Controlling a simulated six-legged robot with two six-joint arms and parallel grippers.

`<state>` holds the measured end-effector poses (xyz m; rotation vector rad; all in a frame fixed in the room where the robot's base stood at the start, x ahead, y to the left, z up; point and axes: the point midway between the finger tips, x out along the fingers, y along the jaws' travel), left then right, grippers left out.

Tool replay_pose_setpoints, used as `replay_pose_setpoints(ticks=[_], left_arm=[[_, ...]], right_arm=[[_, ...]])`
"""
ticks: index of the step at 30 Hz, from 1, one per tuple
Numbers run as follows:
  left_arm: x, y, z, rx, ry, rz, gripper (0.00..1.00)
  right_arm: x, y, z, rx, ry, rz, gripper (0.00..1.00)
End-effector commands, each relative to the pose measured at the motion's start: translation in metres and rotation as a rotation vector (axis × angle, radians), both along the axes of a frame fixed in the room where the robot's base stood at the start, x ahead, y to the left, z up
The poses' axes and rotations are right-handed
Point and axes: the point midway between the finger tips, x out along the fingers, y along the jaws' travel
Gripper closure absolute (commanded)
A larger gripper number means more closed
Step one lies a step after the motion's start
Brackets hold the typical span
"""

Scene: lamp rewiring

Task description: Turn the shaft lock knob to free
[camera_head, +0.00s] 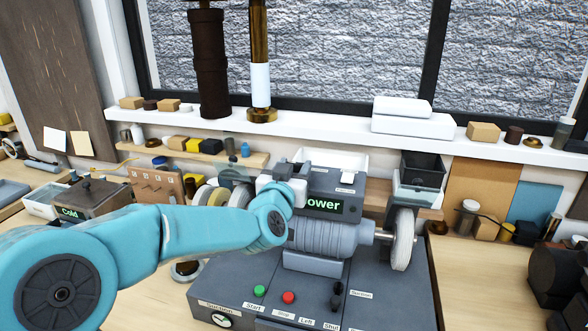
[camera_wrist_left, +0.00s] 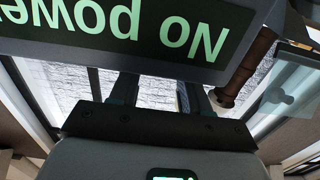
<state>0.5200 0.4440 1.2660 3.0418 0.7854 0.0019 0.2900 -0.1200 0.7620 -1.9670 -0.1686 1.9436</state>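The grey machine (camera_head: 318,236) stands on the bench with a ribbed motor body, a pale wheel (camera_head: 403,240) on its right and wheels on its left. Its green-lettered display (camera_head: 325,206) is partly covered by my left arm; in the wrist view the display (camera_wrist_left: 150,38) reads "No power" upside down. My left gripper (camera_head: 283,180) is at the machine's upper left, beside the display. In the wrist view its two fingers stand apart, with their tips hidden behind the display. I cannot make out which part is the shaft lock knob. My right gripper is out of view.
The front panel has a green button (camera_head: 259,291), a red button (camera_head: 289,297) and a dark lever (camera_head: 337,290). A box labelled "Cold" (camera_head: 88,200) stands at the left. A black bin (camera_head: 422,170) is behind the right wheel. Bare bench (camera_head: 478,268) lies to the right.

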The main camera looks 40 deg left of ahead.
Motion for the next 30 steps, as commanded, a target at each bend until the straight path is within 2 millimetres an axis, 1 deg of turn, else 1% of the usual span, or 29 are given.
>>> replay_pose_setpoints(ticks=[2,5,9,11,16,24,25,26,27,30], left_arm=[[0.001,-0.001,0.000,0.000,0.001,0.000,0.84],[0.003,-0.003,0.005,-0.003,-0.003,0.034,0.84],[0.005,-0.006,0.005,-0.004,0.000,0.137,0.84],[0.005,-0.006,0.004,-0.002,0.000,0.181,0.84],[0.005,-0.006,0.002,0.000,0.000,0.258,0.84],[0.004,-0.006,0.001,0.001,0.000,0.265,0.84],[0.004,-0.006,0.001,0.001,0.000,0.265,0.50],[0.004,-0.006,0.001,0.001,0.000,0.264,0.40],[0.004,-0.006,0.001,0.001,0.000,0.264,0.28],[0.004,-0.006,0.000,0.001,0.000,0.264,0.28]], right_arm=[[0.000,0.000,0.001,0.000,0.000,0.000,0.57],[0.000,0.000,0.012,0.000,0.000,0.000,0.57],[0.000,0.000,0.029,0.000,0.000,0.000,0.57],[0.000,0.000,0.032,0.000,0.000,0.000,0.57],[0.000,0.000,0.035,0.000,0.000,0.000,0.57],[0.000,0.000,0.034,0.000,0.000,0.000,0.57],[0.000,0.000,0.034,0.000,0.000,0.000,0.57],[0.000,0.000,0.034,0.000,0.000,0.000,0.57],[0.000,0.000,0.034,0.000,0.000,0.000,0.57],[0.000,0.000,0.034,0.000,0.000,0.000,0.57]])
